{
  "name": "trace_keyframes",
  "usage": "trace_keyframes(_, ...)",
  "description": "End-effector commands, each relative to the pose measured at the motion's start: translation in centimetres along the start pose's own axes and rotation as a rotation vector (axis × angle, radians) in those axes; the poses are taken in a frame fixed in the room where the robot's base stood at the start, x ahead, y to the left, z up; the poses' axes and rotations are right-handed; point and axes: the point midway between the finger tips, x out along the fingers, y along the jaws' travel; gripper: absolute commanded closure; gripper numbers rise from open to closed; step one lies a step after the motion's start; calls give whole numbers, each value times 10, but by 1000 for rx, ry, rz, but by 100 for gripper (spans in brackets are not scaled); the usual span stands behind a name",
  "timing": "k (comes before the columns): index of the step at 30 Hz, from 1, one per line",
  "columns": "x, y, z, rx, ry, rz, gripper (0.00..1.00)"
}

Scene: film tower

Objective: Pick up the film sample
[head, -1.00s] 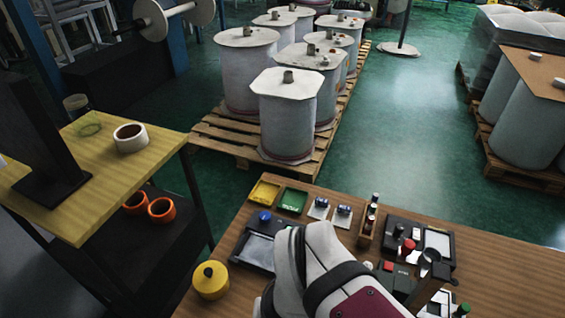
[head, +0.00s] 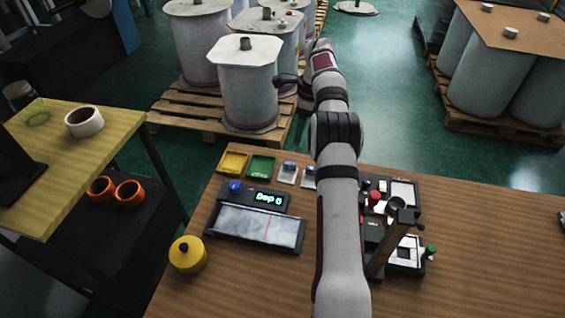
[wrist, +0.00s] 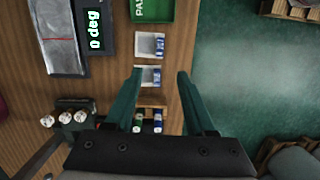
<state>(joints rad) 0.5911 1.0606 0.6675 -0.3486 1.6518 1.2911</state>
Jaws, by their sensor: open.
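Two small white cards, each bearing a small blue-and-silver piece, lie near the table's far edge. In the wrist view one card (wrist: 150,46) lies beyond my fingertips and the other (wrist: 149,76) shows between them. A pale, wrinkled film sheet (head: 255,228) with a red line lies on a black device; it also shows in the wrist view (wrist: 62,52). I cannot tell which of these is the film sample. My gripper (wrist: 160,73) is open, its two green fingers apart with nothing held. It is above the table; its height over the cards is unclear.
The device's display (head: 268,198) reads 0 deg. A green tray (head: 261,166), a yellow tray (head: 232,162) and a yellow pot (head: 187,254) are nearby. Small bottles (wrist: 148,122) stand between my fingers' bases. The table's right side is mostly clear.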

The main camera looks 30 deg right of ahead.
Motion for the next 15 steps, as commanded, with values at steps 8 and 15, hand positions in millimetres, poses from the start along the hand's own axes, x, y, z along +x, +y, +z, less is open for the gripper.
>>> trace_keyframes(8, 74, 1, 1, -5, 1, 2, 45)
trace_keyframes(15, 113, 1, 3, -7, 1, 4, 45)
